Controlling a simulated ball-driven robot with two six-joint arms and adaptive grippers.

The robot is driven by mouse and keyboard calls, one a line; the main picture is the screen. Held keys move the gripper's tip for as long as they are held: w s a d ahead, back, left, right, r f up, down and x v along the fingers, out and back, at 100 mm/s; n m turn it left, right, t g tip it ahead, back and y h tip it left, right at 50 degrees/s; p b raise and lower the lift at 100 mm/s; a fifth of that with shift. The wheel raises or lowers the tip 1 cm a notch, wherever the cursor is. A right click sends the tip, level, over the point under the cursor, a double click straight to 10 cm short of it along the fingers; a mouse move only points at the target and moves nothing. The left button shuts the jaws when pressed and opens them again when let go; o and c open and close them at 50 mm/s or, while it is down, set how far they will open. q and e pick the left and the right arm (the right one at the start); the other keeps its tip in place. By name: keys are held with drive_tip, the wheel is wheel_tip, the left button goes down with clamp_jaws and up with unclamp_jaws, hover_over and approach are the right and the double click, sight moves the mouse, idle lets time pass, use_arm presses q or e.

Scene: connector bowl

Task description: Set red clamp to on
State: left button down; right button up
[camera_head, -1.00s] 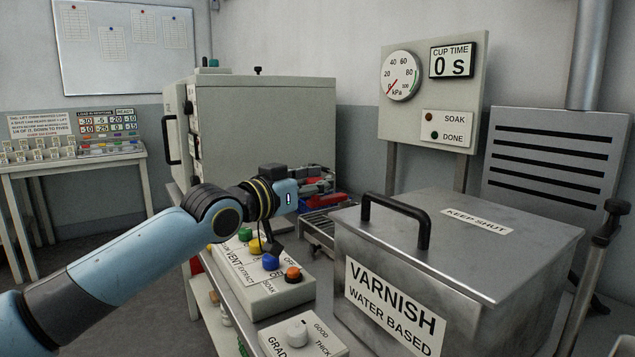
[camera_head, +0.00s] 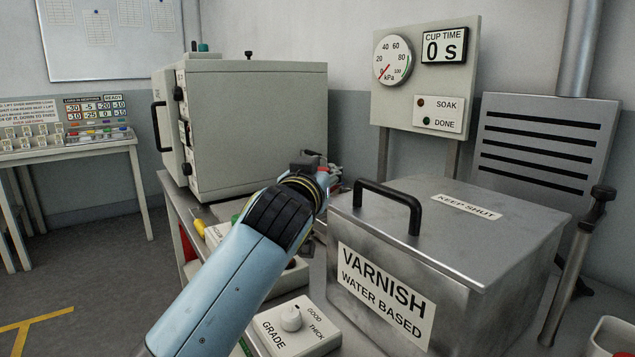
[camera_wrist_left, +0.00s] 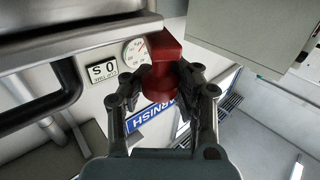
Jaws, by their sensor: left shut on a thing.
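My left gripper (camera_wrist_left: 160,84) is shut on a red block-like piece with a rounded lower part, which I take to be the red clamp (camera_wrist_left: 158,92). Its two dark fingers press on opposite sides of the piece in the left wrist view. In the head view my left gripper (camera_head: 312,160) is beyond my light-blue wrist, which hides most of it. A little red (camera_head: 335,172) shows just right of the gripper there. Whether the clamp is on or off cannot be told. My right gripper is not in view.
A metal varnish box (camera_head: 500,240) with a black handle (camera_head: 390,200) stands close on the right. A grey cabinet (camera_head: 260,120) is behind to the left. My arm partly covers a button panel (camera_head: 217,233). A grade dial box (camera_head: 298,328) sits in front.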

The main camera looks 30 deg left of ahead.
use_arm(q)
drive_tip(key=shift+s+d+f+n+g+y+b, duration=0.1)
drive_tip(key=shift+d+f+n+g+y+b, duration=0.15)
drive_tip(key=shift+f+n+y+b, duration=0.3)
drive_tip(key=shift+r, duration=0.1)
drive_tip(key=c, duration=1.5)
unclamp_jaws()
drive_tip(key=o, duration=0.5)
drive_tip(key=shift+s+r, duration=0.35)
drive_tip(key=shift+c, duration=0.2)
drive_tip(key=shift+o, duration=0.5)
drive_tip(key=shift+w, duration=0.2)
wheel_tip(320, 180, up, 10)
drive_tip(key=shift+c, duration=0.2)
